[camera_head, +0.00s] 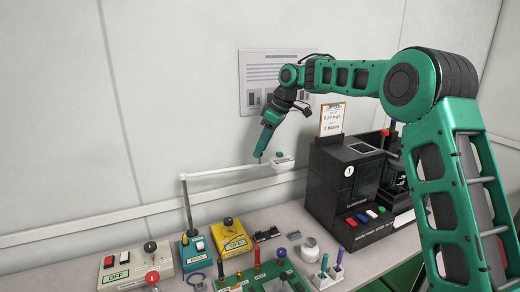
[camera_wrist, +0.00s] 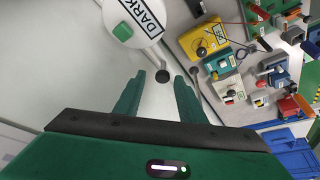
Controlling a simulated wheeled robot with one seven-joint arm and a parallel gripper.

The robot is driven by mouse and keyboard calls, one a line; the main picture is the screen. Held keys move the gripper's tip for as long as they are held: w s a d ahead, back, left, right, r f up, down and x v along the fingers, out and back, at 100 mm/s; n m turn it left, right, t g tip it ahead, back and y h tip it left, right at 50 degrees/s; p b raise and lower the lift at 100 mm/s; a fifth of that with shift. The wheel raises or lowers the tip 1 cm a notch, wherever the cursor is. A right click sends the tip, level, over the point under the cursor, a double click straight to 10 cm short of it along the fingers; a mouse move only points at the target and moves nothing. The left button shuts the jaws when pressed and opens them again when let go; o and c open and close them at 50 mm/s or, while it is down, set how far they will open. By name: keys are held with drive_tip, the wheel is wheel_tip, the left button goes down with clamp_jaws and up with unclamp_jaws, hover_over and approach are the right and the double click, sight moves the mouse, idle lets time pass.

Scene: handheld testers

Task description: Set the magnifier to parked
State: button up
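In the wrist view, the round white head (camera_wrist: 128,22) shows a green square button and a label reading "DARK". A black round knob (camera_wrist: 163,76) lies between my fingertips in that view; contact cannot be told. My gripper (camera_head: 259,155) points down just above the pale arm, left of the head. Its green fingers (camera_wrist: 160,82) are apart. No parked mark is readable.
A black tester (camera_head: 352,190) with a card on top stands to the right. A yellow box (camera_head: 231,238), a grey box marked OFF (camera_head: 135,266) and a green board (camera_head: 262,281) sit low on the bench. The wall is close behind.

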drive_tip(key=v, duration=1)
drive_tip(key=shift+r, duration=0.3)
drive_tip(key=shift+d, duration=0.1)
drive_tip(key=s+d+f+m+h, duration=0.15)
drive_tip(key=s+d+m, duration=0.25)
drive_tip(key=s+d, duration=0.4)
drive_tip(key=s+d+f+m+h, duration=0.1)
drive_tip(key=s+d+f+m, duration=0.2)
drive_tip(key=s+d, duration=0.4)
drive_tip(key=s+d+f+m+h, duration=0.15)
drive_tip(key=s+d+m, duration=0.25)
drive_tip(key=s+d, duration=0.4)
drive_tip(key=s+d+f+m, duration=0.2)
drive_tip(key=s+f+m, duration=0.1)
drive_tip(key=s, duration=0.6)
drive_tip(key=s+d+f+m+g, duration=0.1)
drive_tip(key=s+d+f+m, duration=0.2)
drive_tip(key=s+f, duration=0.3)
drive_tip(key=s+d+f+m, duration=0.2)
drive_tip(key=s+d+f, duration=0.1)
drive_tip(key=s, duration=0.9)
drive_tip(key=shift+s+d+f+m+g, duration=0.15)
drive_tip(key=shift+s+f+m+g, duration=0.25)
drive_tip(key=shift+f, duration=0.25)
